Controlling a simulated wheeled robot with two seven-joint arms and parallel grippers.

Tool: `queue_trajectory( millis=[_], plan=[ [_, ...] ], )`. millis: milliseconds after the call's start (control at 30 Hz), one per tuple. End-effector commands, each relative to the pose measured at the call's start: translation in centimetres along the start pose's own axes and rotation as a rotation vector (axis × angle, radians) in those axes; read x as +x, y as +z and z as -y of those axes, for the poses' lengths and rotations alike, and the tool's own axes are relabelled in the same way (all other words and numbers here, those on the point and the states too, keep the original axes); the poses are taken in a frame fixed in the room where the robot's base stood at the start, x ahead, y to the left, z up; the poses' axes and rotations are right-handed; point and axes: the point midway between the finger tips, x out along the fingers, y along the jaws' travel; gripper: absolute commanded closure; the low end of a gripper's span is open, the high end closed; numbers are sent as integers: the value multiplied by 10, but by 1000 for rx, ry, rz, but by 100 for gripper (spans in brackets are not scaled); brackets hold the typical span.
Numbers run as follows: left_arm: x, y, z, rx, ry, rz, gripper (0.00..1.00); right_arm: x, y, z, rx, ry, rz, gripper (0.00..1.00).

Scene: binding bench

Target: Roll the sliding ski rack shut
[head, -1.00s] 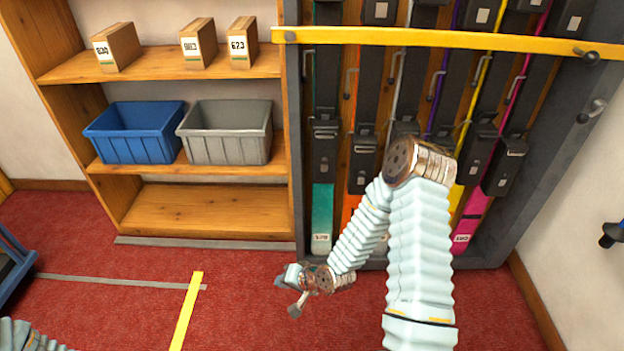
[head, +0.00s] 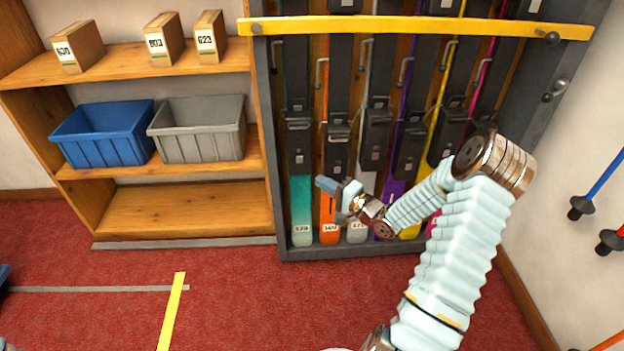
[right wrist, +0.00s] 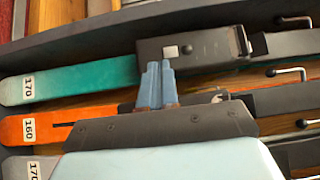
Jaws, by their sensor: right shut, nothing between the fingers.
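The ski rack (head: 264,110) is a dark grey upright frame with several coloured skis and a yellow bar (head: 400,26) across its upper part. It stands against the wall, right beside the wooden shelf. My right gripper (head: 326,185) is shut and empty, in front of the lower left skis. In the right wrist view its blue fingertips (right wrist: 158,84) are together, over the gap between a teal ski (right wrist: 85,80) and an orange ski (right wrist: 75,127). I cannot tell whether they touch anything. My right forearm hides the rack's lower right. My left gripper is out of view.
The wooden shelf (head: 180,205) holds a blue bin (head: 105,135), a grey bin (head: 198,132) and several small boxes. A grey floor strip (head: 185,243) runs before it. A yellow floor strip (head: 172,312) lies on open red carpet. Poles (head: 598,185) hang on the right wall.

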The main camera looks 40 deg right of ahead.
Motion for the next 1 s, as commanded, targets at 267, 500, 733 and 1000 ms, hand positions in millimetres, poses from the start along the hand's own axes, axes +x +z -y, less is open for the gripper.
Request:
queue_trajectory(
  millis=[267, 500, 733, 1000],
  plan=[
    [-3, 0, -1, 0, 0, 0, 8, 58, 1, 1, 1, -2, 2, 100],
    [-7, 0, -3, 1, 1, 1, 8, 98, 13, 1, 2, -1, 3, 100],
    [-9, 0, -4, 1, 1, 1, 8, 112, 27, 0, 1, 0, 0, 100],
    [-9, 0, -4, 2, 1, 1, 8, 113, 29, 0, 0, 1, 0, 100]
  ],
)
